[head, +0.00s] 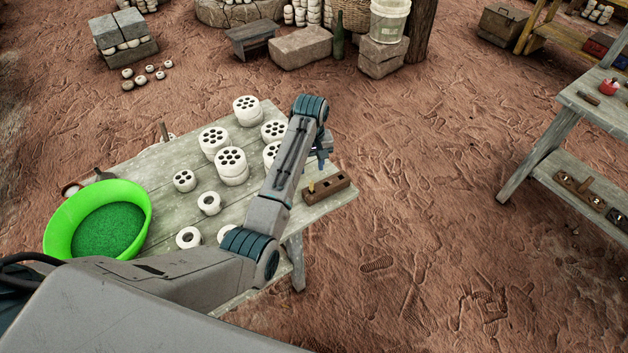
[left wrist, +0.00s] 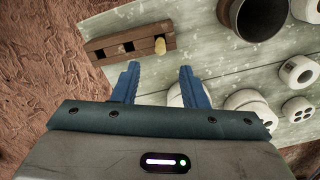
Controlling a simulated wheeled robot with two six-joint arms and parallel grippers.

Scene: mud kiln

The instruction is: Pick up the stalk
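A short yellowish stalk (head: 311,187) stands upright in one hole of a brown wooden block (head: 332,188) at the right end of the table. In the left wrist view the stalk (left wrist: 160,46) shows end-on in the block (left wrist: 122,46), beyond the fingertips. The block's other holes look empty. My left gripper (head: 323,158) hangs above the table near the block, partly hidden by its arm. In the left wrist view its two blue fingers (left wrist: 158,76) are apart with nothing between them, and the stalk lies ahead of the gap. My right gripper is out of view.
Several white pieces with dark holes (head: 231,167) stand on the grey plank table (head: 160,160), some stacked. A green basin (head: 57,232) is at its left. A dark round vessel (left wrist: 258,16) is near the block in the left wrist view. A shelf (head: 560,125) stands apart at right.

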